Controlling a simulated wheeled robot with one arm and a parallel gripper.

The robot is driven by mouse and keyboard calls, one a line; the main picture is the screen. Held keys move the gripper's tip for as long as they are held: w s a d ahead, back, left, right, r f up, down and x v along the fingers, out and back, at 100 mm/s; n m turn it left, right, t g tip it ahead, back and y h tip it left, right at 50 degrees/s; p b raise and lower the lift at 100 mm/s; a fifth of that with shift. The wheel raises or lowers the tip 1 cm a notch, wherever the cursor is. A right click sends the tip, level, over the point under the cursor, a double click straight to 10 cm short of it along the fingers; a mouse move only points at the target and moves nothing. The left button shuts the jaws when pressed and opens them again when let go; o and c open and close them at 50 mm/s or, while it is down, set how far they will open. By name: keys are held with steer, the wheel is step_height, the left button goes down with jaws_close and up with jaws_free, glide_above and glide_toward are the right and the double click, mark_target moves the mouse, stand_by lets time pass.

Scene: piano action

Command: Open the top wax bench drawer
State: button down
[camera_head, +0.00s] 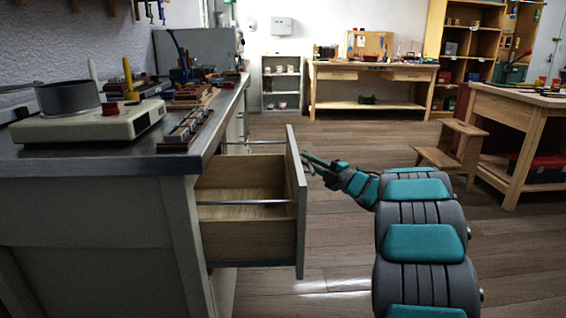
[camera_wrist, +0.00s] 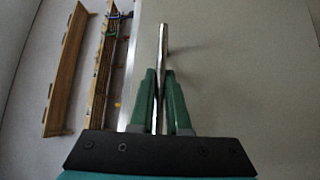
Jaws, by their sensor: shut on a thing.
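The top wax bench drawer (camera_head: 297,200) is pulled well out of the wax bench (camera_head: 110,215) in the head view, and its wooden inside looks empty. My gripper (camera_head: 308,162) is at the outer side of the drawer's front. In the wrist view my gripper (camera_wrist: 160,90) has its two green fingers shut around a thin metal bar handle (camera_wrist: 163,55). The drawer front (camera_wrist: 230,70) fills the right of that view. In the head view the handle is hidden behind the drawer front.
On the bench top stand a white device with a grey pot (camera_head: 85,118) and several small tools. A wooden step stool (camera_head: 452,145) and a workbench (camera_head: 520,115) stand at the right. A wooden table (camera_head: 370,75) is at the back. The floor between is clear.

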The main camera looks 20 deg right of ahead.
steer(key=s+d, duration=0.2)
steer(key=d, duration=0.6)
steer(key=s+d+p, duration=0.1)
steer(key=s+d, duration=0.2)
steer(key=d, duration=0.6)
steer(key=shift+s, duration=0.25)
steer(key=shift+d, duration=0.1)
steer(key=c, duration=0.9)
jaws_free()
steer(key=v, duration=0.7)
steer(key=shift+s+d+f, duration=0.15)
steer(key=shift+s, duration=0.2)
